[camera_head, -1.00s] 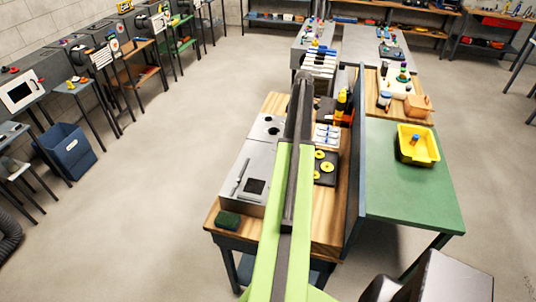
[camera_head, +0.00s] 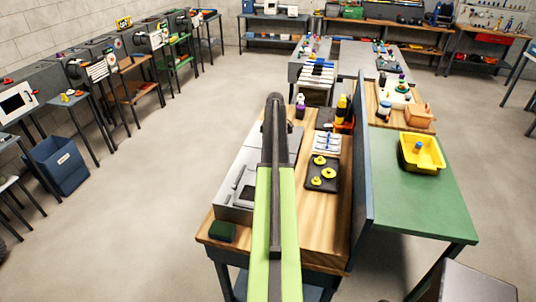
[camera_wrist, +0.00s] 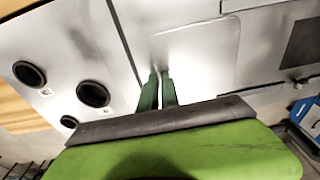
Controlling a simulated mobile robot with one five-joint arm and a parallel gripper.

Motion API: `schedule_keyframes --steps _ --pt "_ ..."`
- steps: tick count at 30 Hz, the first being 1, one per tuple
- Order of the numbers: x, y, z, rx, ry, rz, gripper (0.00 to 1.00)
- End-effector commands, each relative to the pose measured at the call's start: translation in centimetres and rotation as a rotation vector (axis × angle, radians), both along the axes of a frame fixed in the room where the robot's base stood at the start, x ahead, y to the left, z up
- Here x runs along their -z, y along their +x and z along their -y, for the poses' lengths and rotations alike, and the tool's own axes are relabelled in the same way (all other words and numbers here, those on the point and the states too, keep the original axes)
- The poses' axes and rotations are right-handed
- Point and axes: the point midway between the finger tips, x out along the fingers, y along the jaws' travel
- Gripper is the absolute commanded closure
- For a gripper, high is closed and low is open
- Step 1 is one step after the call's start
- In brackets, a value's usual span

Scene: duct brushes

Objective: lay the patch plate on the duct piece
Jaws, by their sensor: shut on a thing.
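In the wrist view my gripper (camera_wrist: 158,76) has its green fingers shut on the near edge of a thin, shiny plate with rounded corners, which looks like the patch plate (camera_wrist: 205,52). The plate lies over the grey metal surface of what looks like the duct piece (camera_wrist: 268,22), left of its dark square opening (camera_wrist: 302,43). I cannot tell whether plate and surface touch. In the head view the grey duct piece (camera_head: 234,204) sits at the bench's left side, partly hidden by my arm. My gripper and the plate are hidden there.
A grey panel with several round black holes (camera_wrist: 68,62) adjoins across a dark seam. On the wooden bench (camera_head: 318,225) lie a black tray with yellow discs (camera_head: 322,174) and a dark green block (camera_head: 222,232). A blue divider (camera_head: 364,170) stands to the right, before a green table (camera_head: 425,205).

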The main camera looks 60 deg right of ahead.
Motion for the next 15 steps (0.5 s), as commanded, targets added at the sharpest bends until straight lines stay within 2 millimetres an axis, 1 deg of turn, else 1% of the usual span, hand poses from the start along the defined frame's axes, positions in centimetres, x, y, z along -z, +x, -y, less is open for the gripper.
schedule_keyframes --steps 4,8,9,12,14,15 --pt "-0.26 -0.04 0.01 0.000 0.000 0.000 1.00" --pt "0.20 -0.04 0.02 0.000 0.000 0.000 1.00" --pt "0.12 -0.05 0.03 0.000 0.000 0.000 0.92" --pt "0.05 -0.06 0.04 0.000 0.000 0.000 0.78" --pt "0.05 -0.07 0.04 0.001 0.000 0.000 0.72" --pt "0.05 -0.07 0.04 0.001 0.000 0.000 0.72"
